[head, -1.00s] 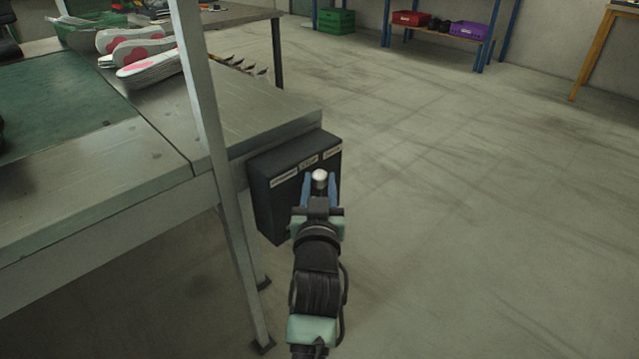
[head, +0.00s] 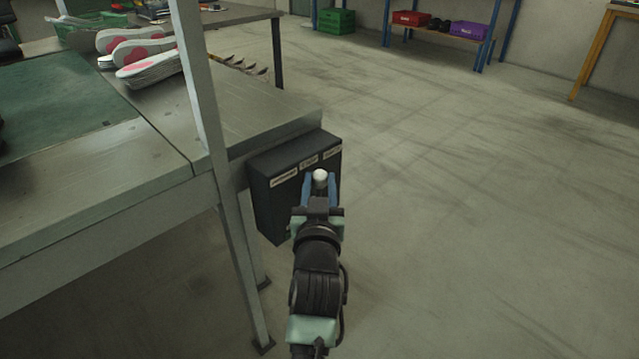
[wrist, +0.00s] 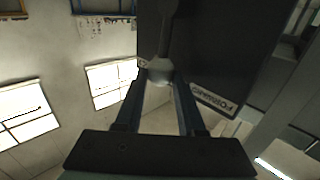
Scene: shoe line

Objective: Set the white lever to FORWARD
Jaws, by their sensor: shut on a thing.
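The white lever's round knob (head: 320,176) stands out from the front of a dark control box (head: 270,207), below its middle and right labels. My gripper (head: 320,183) reaches the box from the front, and its blue fingers are shut on the knob from both sides. In the wrist view the knob (wrist: 158,73) sits between the fingertips, with its stem running to the dark box. A FORWARD label (wrist: 214,101) shows upside down to the right of the knob there. The label words are too small to read in the head view.
The box hangs at the end of a metal workbench (head: 255,118), beside a grey post (head: 200,90). The floor to the right is clear. A shelf with red (head: 411,18) and purple (head: 468,30) crates stands far back.

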